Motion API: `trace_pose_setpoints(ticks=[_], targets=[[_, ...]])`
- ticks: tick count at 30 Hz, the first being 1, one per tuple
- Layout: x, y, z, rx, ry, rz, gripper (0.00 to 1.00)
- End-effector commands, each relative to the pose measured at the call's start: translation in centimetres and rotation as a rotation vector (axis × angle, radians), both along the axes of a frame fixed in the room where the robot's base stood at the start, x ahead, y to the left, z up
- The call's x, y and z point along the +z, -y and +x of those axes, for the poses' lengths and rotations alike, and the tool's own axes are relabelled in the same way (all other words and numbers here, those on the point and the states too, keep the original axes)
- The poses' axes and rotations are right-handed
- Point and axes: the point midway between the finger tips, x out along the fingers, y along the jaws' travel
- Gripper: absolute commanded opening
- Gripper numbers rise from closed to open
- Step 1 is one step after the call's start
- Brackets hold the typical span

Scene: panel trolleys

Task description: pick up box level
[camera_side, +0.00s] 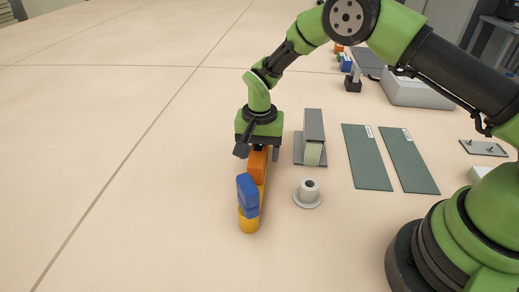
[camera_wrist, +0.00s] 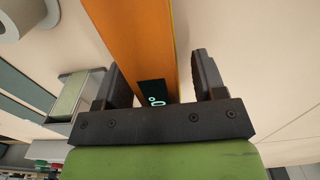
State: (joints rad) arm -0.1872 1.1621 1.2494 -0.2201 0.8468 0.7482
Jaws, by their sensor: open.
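The box level (camera_side: 257,168) has an orange body, a blue part and a yellow-orange near end, and stands on the floor. In the wrist view the level (camera_wrist: 140,40) runs up between my jaws, with a dark display reading 0°. My gripper (camera_side: 258,150) is over the far part of the level and points down. In the wrist view the jaws of my gripper (camera_wrist: 148,72) are open, one on each side of the level. A gap shows at the right jaw; the left jaw is close to the level. The level's far end is hidden under my gripper.
A grey flanged tube (camera_side: 308,192) stands right of the level. A grey channel-shaped holder (camera_side: 314,130) is right of my gripper. Two dark green panels (camera_side: 367,157) lie further right. The floor to the left is clear.

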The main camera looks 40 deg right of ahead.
Motion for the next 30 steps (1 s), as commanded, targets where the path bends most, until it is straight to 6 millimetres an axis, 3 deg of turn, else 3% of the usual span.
trace_pose_setpoints(ticks=[2,10,12,20,30], targets=[[0.0,0.0,0.0,0.0,0.0,0.0,0.64],[0.1,0.0,0.0,0.0,0.0,0.0,0.04],[0.1,0.0,0.0,0.0,0.001,0.0,0.0],[0.9,0.0,0.1,0.0,0.004,0.001,0.0],[7.5,0.0,0.1,-0.001,0.004,0.0,0.0]])
